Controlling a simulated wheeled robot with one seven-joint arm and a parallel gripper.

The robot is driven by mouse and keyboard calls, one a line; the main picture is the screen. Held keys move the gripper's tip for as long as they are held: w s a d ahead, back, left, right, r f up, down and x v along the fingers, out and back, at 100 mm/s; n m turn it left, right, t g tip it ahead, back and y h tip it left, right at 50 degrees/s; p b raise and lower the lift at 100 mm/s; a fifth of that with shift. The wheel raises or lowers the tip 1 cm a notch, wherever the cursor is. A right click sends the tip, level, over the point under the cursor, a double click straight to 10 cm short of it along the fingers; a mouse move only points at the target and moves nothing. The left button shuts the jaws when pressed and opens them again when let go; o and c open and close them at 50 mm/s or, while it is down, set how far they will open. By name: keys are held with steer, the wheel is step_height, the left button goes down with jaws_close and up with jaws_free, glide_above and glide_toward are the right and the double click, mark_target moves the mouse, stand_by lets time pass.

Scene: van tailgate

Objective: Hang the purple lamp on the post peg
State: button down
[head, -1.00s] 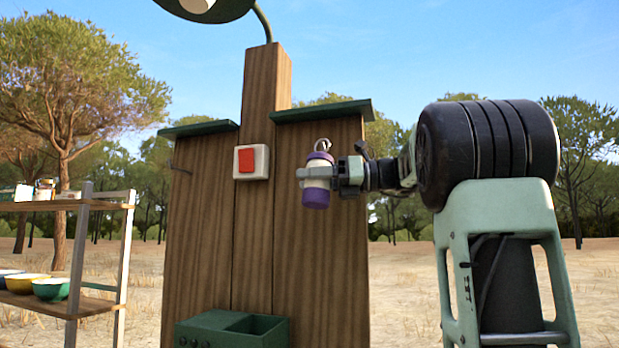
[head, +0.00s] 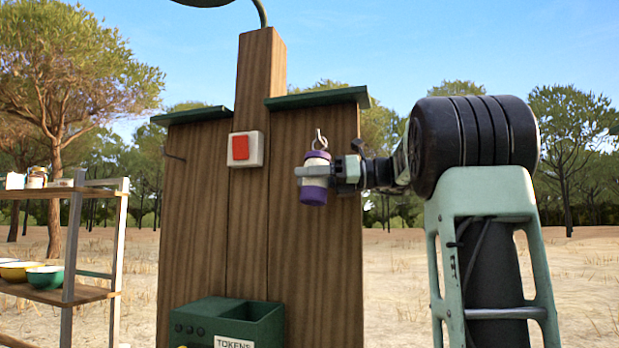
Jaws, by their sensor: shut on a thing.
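The purple lamp (head: 313,194) has a pale middle, purple top and base, and a metal ring on top. My gripper (head: 312,172) is shut around its middle and holds it upright in the air, in front of the right part of the wooden post panel (head: 315,250). A thin dark peg (head: 175,157) sticks out near the upper left edge of the wooden panel. It is bare, and the lamp is well to the right of it.
A white box with a red switch (head: 241,148) is fixed on the post between lamp and peg. A green bin labelled TOKENS (head: 259,316) is low on the panel. Green ledges (head: 318,97) cap it. A shelf with bowls (head: 95,292) stands at left.

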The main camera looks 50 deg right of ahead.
steer(key=c, duration=0.6)
jaws_free()
steer(key=b+v, duration=0.4)
steer(key=v, duration=1.3)
steer(key=shift+s+d+r, duration=0.1)
steer(key=shift+s+d, duration=0.05)
